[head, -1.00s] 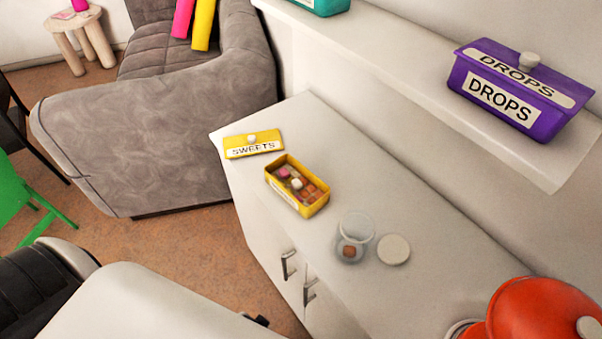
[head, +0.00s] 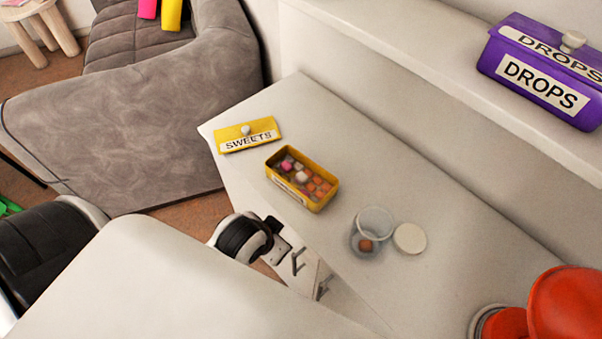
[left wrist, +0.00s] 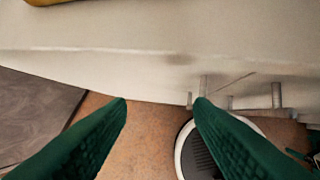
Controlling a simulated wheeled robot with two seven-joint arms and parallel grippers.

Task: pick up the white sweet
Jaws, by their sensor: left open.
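The white sweet (head: 301,177) lies among several pink, orange and brown sweets in an open yellow box (head: 325,197) on the white cabinet top in the head view. Its exact outline is hard to make out at this size. My left gripper shows in the left wrist view as two green fingers (left wrist: 161,100), spread apart with nothing between them. It is beside the cabinet front, outside the box; only a yellow edge (left wrist: 75,2) shows at that view's top. My right gripper is not in view.
A yellow SWEETS lid (head: 247,135) lies behind the box. A clear jar (head: 371,226) holding a brown sweet and a pale round lid (head: 410,238) are to the right. A purple DROPS box (head: 543,75) stands on the shelf. Cabinet handles (head: 297,260) project near my arm.

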